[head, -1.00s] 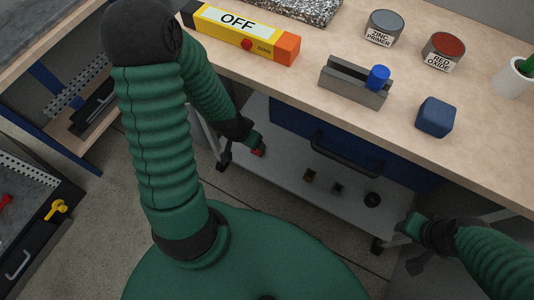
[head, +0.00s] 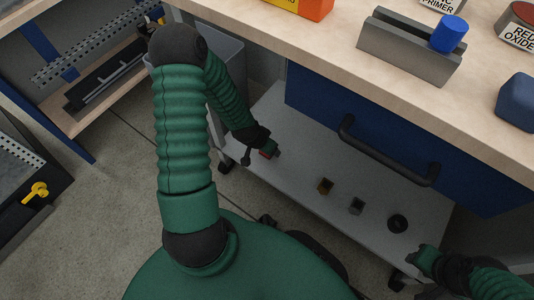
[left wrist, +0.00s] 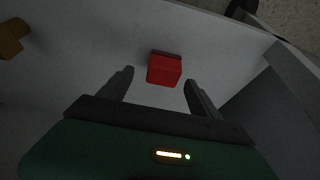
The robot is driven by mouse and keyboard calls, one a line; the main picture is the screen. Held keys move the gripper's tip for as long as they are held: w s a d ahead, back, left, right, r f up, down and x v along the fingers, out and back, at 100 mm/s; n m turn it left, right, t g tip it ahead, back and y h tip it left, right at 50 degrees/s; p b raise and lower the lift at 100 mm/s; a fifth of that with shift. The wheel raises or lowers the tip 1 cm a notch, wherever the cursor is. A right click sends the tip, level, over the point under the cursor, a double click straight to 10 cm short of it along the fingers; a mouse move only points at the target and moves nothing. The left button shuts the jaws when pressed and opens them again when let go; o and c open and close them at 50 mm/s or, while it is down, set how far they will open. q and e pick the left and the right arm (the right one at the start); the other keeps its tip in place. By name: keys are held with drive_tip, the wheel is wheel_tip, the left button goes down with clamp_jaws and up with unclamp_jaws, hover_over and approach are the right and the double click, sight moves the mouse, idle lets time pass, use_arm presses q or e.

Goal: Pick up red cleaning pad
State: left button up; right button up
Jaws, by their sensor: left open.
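The red cleaning pad (left wrist: 164,69) is a small red block lying on the pale lower shelf in the left wrist view.
Above hang a blue drawer (head: 400,160) with a black handle (head: 385,155) and the wooden worktop (head: 330,50).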

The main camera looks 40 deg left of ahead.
use_arm(q)
drive_tip(key=b+x, duration=0.1)
drive_tip(key=x, duration=0.1)
drive_tip(key=b+x, duration=0.1)
drive_tip(key=x, duration=0.1)
drive_tip(key=shift+a+f, duration=0.15)
drive_tip(key=shift+a, duration=0.1)
drive_tip(key=c, duration=1.4)
drive_tip(key=shift+c, duration=0.2)
use_arm(e)
drive_tip(key=x, duration=0.3)
drive_tip(key=shift+s+f, duration=0.35)
drive_tip(key=shift+f, duration=0.05)
use_arm(q)
drive_tip(key=shift+r, duration=0.25)
use_arm(e)
drive_tip(key=shift+r, duration=0.1)
